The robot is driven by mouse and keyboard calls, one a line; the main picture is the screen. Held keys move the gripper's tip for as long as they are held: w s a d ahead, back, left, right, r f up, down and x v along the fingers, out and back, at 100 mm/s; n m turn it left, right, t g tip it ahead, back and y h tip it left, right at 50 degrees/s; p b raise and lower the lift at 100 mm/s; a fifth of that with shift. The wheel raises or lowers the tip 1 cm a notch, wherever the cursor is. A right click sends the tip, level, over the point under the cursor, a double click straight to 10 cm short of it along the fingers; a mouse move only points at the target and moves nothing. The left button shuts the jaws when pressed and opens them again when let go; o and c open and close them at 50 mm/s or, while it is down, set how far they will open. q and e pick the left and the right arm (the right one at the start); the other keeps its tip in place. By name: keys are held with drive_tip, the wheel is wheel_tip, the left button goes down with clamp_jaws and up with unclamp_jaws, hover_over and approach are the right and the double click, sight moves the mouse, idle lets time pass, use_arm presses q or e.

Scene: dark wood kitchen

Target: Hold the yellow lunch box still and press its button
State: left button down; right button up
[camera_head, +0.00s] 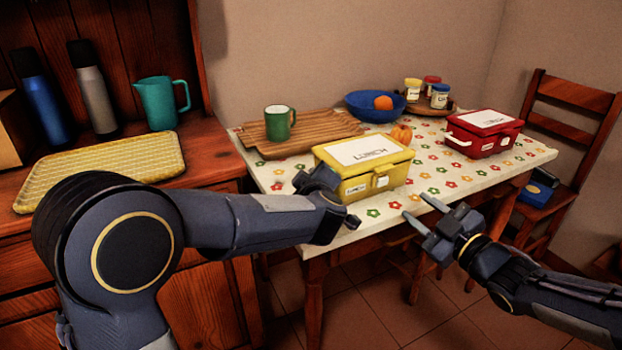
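The yellow lunch box (378,184) stands upright and closed on the table with the flowered cloth, near its front edge. It has a white label on the lid and a latch or button on its front face. My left gripper (318,180) is at the box's left end, close to its side; whether it touches is unclear. Its fingers are partly hidden, so its opening cannot be made out. My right gripper (421,211) is in front and to the right of the box, apart from it. Its two fingers are spread with nothing between them.
A red lunch box (482,143) stands to the right on the table (455,190). Behind are a wooden board (325,128) with a green mug (279,123), a blue bowl (366,108) with an orange fruit, and several jars. A chair (570,125) stands right.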

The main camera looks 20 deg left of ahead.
drive_tip(key=c, duration=0.4)
drive_tip(key=shift+s+d+m, duration=0.15)
drive_tip(key=shift+d+m, duration=0.05)
drive_tip(key=shift+m, duration=0.6)
drive_tip(key=shift+c, duration=1.4)
drive_tip(key=shift+s+d+m, duration=0.1)
drive_tip(key=shift+d+m, duration=0.05)
drive_tip(key=shift+m, duration=0.75)
clamp_jaws()
drive_tip(key=s+d+m, duration=0.1)
drive_tip(key=m, duration=0.6)
drive_tip(key=s+d+m, duration=0.1)
drive_tip(key=m, duration=0.6)
drive_tip(key=s+d+m, duration=0.1)
drive_tip(key=m, duration=0.7)
drive_tip(key=shift+s+f, duration=0.25)
drive_tip(key=shift+s, duration=0.15)
